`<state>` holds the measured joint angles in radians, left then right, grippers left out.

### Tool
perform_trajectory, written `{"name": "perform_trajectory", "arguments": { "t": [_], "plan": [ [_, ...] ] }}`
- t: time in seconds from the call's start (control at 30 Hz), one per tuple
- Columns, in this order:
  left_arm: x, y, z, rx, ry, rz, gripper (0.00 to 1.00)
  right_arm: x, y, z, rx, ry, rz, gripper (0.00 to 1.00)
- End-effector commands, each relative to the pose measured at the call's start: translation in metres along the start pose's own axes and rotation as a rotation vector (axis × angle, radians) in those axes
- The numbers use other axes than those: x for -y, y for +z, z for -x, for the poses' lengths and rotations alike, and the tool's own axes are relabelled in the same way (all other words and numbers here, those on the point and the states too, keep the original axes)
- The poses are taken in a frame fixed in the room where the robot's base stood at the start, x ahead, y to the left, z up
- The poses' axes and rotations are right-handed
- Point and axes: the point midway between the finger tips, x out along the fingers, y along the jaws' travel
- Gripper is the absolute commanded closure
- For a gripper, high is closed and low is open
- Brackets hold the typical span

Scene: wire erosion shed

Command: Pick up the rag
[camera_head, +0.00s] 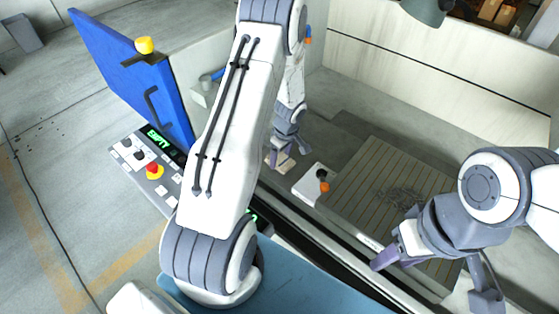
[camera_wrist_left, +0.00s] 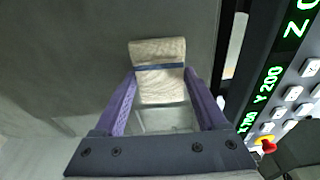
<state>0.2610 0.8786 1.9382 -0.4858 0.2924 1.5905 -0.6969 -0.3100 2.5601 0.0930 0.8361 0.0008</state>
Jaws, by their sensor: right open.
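The rag (camera_wrist_left: 160,88) is a beige folded bundle with a dark blue band. In the left wrist view it sits between the two purple fingertips of my left gripper (camera_wrist_left: 160,78), its sides at or very near both fingers. Whether the fingers press on it cannot be told. In the head view my left gripper (camera_head: 288,156) is low inside the machine's tank, near its left end, and the rag is mostly hidden there. My right gripper (camera_head: 392,255) is open and empty over the front right of the slatted table.
The slatted table (camera_head: 365,188) lies right of my left gripper, with a white block (camera_head: 314,186) at its left end. The control panel (camera_head: 150,165) with a red stop button (camera_head: 153,171) and the blue door (camera_head: 135,75) stand at left. High tank walls enclose the back.

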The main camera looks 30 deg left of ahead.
Motion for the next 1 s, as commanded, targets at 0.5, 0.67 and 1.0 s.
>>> {"name": "perform_trajectory", "arguments": {
  "t": [0.5, 0.67, 1.0],
  "plan": [
    [-0.001, -0.003, 0.019, -0.003, 0.004, 0.0, 0.8, 0.0, 0.0, -0.006, 0.0, 0.0, 0.0, 0.5],
    [-0.003, 0.001, 0.044, -0.002, 0.005, -0.003, 0.8, -0.001, 0.001, -0.016, 0.0, 0.0, 0.001, 0.5],
    [-0.011, 0.069, 0.1, -0.002, 0.005, -0.006, 0.8, -0.003, 0.002, -0.04, 0.0, 0.0, 0.001, 0.5]
  ]
}}
